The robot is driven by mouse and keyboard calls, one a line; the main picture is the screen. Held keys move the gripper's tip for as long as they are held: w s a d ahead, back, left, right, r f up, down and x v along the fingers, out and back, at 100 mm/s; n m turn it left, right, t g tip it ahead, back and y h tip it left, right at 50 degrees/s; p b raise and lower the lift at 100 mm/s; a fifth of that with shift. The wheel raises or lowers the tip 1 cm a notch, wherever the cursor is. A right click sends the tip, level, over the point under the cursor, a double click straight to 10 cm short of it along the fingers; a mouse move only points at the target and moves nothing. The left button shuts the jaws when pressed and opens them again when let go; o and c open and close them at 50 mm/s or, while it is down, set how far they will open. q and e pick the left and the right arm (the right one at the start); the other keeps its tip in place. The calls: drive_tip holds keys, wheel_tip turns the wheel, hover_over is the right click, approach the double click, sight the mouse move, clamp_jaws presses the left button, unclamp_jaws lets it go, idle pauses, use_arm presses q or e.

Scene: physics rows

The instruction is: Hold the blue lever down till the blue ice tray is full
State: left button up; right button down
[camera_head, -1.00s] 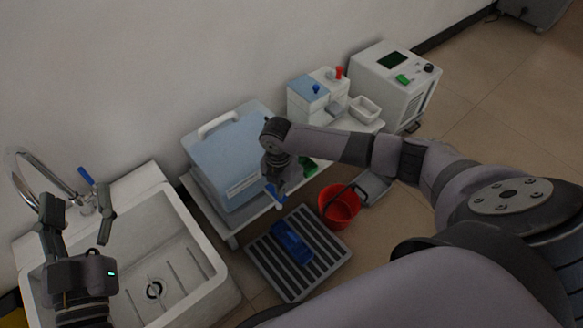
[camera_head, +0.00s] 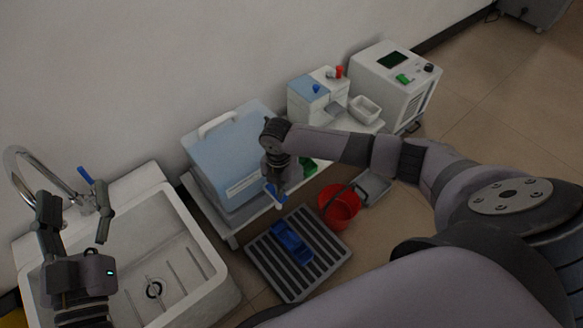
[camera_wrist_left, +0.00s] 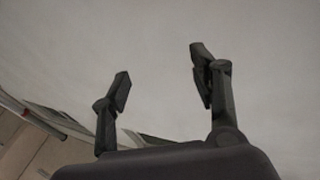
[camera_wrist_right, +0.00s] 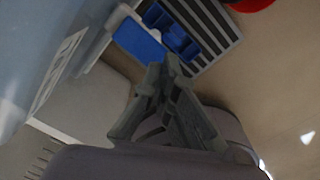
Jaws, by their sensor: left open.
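The blue lever (camera_head: 274,194) sticks out low at the front of the pale blue box; in the right wrist view it is a flat blue paddle (camera_wrist_right: 140,42). My right gripper (camera_head: 279,181) is right beside it. Its fingers (camera_wrist_right: 163,68) look closed together with nothing between them; contact with the lever is unclear. The blue ice tray (camera_head: 291,243) lies on a slatted grate (camera_head: 262,272), below the lever. Its fill level is too small to tell. My left gripper (camera_head: 74,202) is open and empty over the sink, and shows open in its wrist view (camera_wrist_left: 158,70).
A sink (camera_head: 195,262) with a tap and its own blue handle (camera_head: 86,174) stands at the left. The pale blue box (camera_head: 222,160) sits on a white bench. A red bucket (camera_head: 338,208) stands right of the grate. Dispensers and a white machine (camera_head: 392,90) stand further back.

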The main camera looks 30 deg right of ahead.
use_arm(q)
drive_tip(key=shift+r, duration=0.1)
use_arm(e)
drive_tip(key=shift+f, duration=0.1)
idle(0.5)
drive_tip(key=shift+f+b, duration=0.35)
drive_tip(key=shift+f, duration=0.15)
use_arm(q)
drive_tip(key=s+r+t+h+b, duration=0.1)
drive_tip(key=s+r+t, duration=0.2)
drive_tip(key=r, duration=0.3)
drive_tip(key=shift+r+t+h, duration=0.15)
drive_tip(key=shift+t+h, duration=0.15)
drive_tip(key=shift+t, duration=0.4)
use_arm(e)
drive_tip(key=shift+f, duration=0.95)
idle(4.6)
